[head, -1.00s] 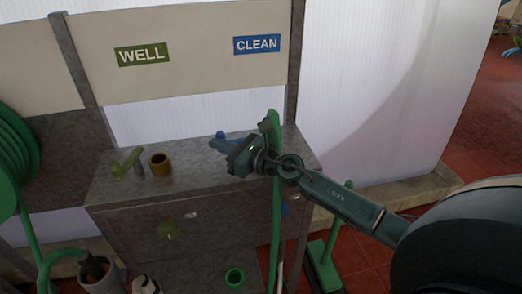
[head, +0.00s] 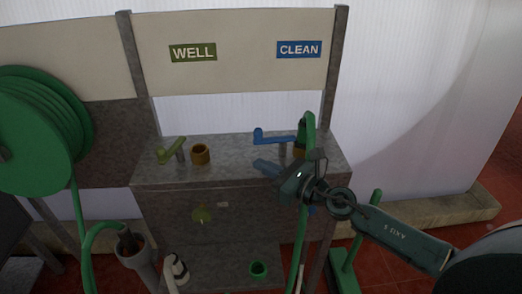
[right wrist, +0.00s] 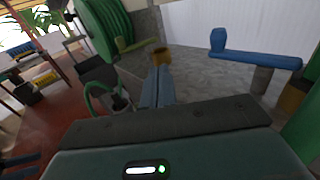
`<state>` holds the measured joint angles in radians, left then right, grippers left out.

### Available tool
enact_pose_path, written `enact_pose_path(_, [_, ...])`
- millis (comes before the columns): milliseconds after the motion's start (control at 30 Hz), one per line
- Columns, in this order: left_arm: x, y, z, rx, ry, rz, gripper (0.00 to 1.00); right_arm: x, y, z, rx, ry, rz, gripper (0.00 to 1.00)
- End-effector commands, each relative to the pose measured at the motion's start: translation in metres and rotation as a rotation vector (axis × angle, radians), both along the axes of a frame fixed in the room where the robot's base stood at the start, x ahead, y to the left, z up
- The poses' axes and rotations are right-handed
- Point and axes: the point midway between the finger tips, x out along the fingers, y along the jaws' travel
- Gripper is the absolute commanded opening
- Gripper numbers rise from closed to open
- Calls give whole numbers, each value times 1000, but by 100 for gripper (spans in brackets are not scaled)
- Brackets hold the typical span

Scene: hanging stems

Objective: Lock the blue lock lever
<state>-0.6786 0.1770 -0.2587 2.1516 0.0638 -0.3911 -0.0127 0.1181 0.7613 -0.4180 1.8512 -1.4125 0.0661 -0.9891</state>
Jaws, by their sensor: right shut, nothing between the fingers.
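The blue lock lever (head: 275,139) sits on a grey post on top of the grey bench, below the CLEAN sign. Its arm points left from the post and ends in a raised knob. It also shows at the upper right of the right wrist view (right wrist: 255,57). My right gripper (head: 262,166) is shut and empty, in front of and below the lever in the head view. In the right wrist view its closed fingers (right wrist: 157,88) lie left of the lever, apart from it.
A green hose (head: 305,200) rises by a brass port (head: 299,151) just right of the lever. An olive lever (head: 172,151) and a brass ring (head: 200,154) stand left on the bench (head: 232,172). A green hose reel (head: 40,125) is at far left.

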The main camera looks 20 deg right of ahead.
Motion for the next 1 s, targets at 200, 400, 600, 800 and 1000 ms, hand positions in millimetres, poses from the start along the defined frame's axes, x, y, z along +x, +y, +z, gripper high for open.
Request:
enact_pose_path(200, [-2,-1,-2,13,13,-6,36,-29,6,0,0,1,1,0])
enact_pose_path(400, [-2,-2,-2,14,12,-10,36,-35,7,0,1,0,0,0])
enact_pose_path(600, [-2,-2,-2,17,11,-13,36,-34,7,0,1,0,0,0])
enact_pose_path(800, [-2,-1,-2,20,10,-15,36,-34,8,0,3,1,0,0])
enact_pose_path(1000, [-2,0,7,23,9,-12,36,-49,16,-12,322,183,-50,0])
